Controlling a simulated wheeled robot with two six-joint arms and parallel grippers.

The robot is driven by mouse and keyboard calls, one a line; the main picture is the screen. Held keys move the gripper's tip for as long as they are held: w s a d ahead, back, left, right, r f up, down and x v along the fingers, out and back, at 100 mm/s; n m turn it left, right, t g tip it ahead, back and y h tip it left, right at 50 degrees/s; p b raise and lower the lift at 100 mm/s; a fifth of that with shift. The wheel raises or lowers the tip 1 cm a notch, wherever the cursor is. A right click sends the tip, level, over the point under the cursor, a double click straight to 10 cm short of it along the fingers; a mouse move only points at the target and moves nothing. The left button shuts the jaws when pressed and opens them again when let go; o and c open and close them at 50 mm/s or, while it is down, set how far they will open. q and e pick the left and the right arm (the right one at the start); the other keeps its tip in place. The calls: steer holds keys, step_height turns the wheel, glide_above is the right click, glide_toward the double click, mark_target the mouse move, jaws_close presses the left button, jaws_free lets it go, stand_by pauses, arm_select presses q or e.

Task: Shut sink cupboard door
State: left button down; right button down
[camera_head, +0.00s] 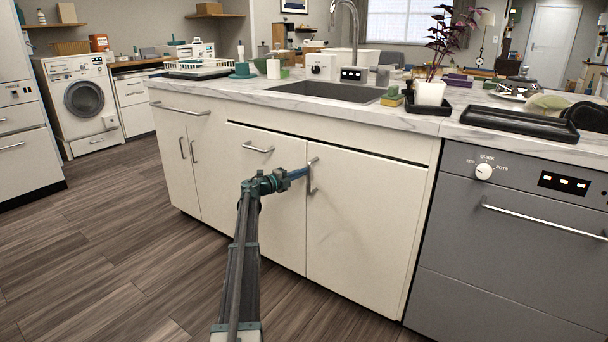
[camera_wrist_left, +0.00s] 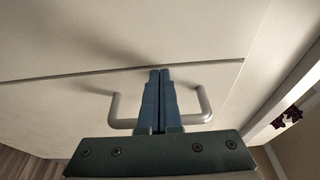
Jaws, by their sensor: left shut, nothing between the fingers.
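The sink cupboard door (camera_head: 362,225) is the cream panel under the sink, right of the seam. It looks flush or nearly flush with its frame; a dark gap runs along its top. Its upright metal handle (camera_head: 312,176) is near its left edge and also shows in the left wrist view (camera_wrist_left: 205,104). My left gripper (camera_head: 303,173) is shut and empty, its blue fingertips (camera_wrist_left: 160,73) at the handle, close to the door seam. The fingers hide the middle of the handle bar; I cannot tell whether they touch the door. My right gripper is not in view.
A cream panel (camera_head: 262,200) with a level handle is left of the seam, and a grey dishwasher (camera_head: 510,240) is right of the cupboard. The marble counter with the sink (camera_head: 330,92) overhangs above. The wooden floor (camera_head: 110,235) at left is clear.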

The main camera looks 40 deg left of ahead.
arm_select(q)
steer(key=v, duration=1.3)
steer(key=shift+s, duration=0.3)
steer(key=shift+d, duration=0.15)
steer(key=w+d+r+n+t+y, duration=0.2)
steer(key=w+d+r+n+y, duration=0.2)
steer(key=d+n+y, duration=0.6)
steer(key=s+d+f+n+g, duration=0.65)
steer(key=d+f, duration=0.35)
steer(key=d, duration=0.2)
steer(key=s+d+f+n+g, duration=0.6)
steer(key=s+d+f, duration=0.1)
steer(key=d+f, duration=0.35)
steer(key=s+d+f+m+g+h, duration=0.1)
steer(key=s+d+f+g+h, duration=0.15)
steer(key=s+d, duration=0.55)
steer(key=s+d+f+g+h, duration=0.2)
steer(key=s+d+f+g, duration=0.1)
steer(key=s+d, duration=0.5)
steer(key=s+d+r+m+g+p, duration=0.1)
steer(key=s+d+r+m+p, duration=0.15)
steer(key=d, duration=0.45)
steer(key=s+d+r+m+g+p, duration=0.1)
steer(key=s+d+r+m+p, duration=0.15)
steer(key=d, duration=0.35)
step_height(320, 180, up, 38)
steer(key=p, duration=3.7)
steer(key=shift+s+f+n+y, duration=0.2)
steer(key=shift+n+y, duration=0.15)
steer(key=shift+n, duration=0.1)
